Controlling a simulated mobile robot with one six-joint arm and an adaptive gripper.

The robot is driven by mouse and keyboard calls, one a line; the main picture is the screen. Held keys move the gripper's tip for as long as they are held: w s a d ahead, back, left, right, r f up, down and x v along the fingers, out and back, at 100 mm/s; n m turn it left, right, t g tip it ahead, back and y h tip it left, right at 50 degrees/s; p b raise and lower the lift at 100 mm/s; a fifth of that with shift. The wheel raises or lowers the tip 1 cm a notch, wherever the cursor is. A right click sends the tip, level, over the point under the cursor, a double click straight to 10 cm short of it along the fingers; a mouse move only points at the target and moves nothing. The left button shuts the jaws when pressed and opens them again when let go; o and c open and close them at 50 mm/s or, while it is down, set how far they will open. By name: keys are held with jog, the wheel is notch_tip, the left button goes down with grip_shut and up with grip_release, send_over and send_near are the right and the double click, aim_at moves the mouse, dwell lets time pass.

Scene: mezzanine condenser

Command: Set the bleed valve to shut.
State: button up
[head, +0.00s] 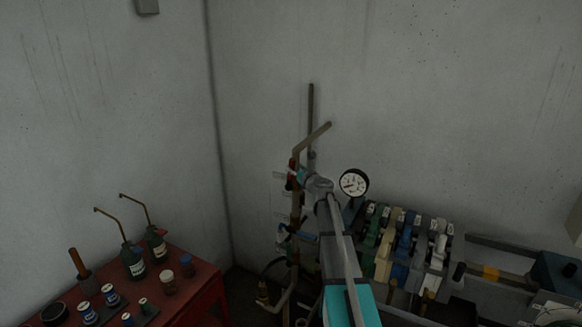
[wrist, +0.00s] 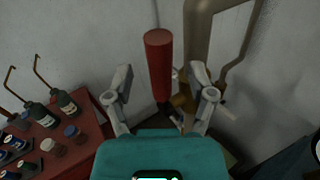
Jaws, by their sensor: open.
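A red cylindrical lever handle (wrist: 159,62) stands upright in the wrist view, with a brass-coloured valve body (wrist: 184,103) behind and below it. I take it to be the bleed valve, though no label is readable. My gripper (wrist: 161,78) is open, one finger on each side of the red handle. The fingers look apart from it; the depth between them is hard to judge. In the head view my gripper (head: 300,178) is at the brown pipe (head: 295,215), and only a little red shows beside it.
A pressure gauge (head: 354,183) stands close to the right of my arm. A row of coloured levers (head: 405,240) is farther right. A red bench (head: 205,285) with oil cans and jars is at the lower left. A bent grey-brown pipe (wrist: 196,40) rises behind the handle.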

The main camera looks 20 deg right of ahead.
jog(key=shift+w+a, duration=0.1)
jog(key=shift+w, duration=1.35)
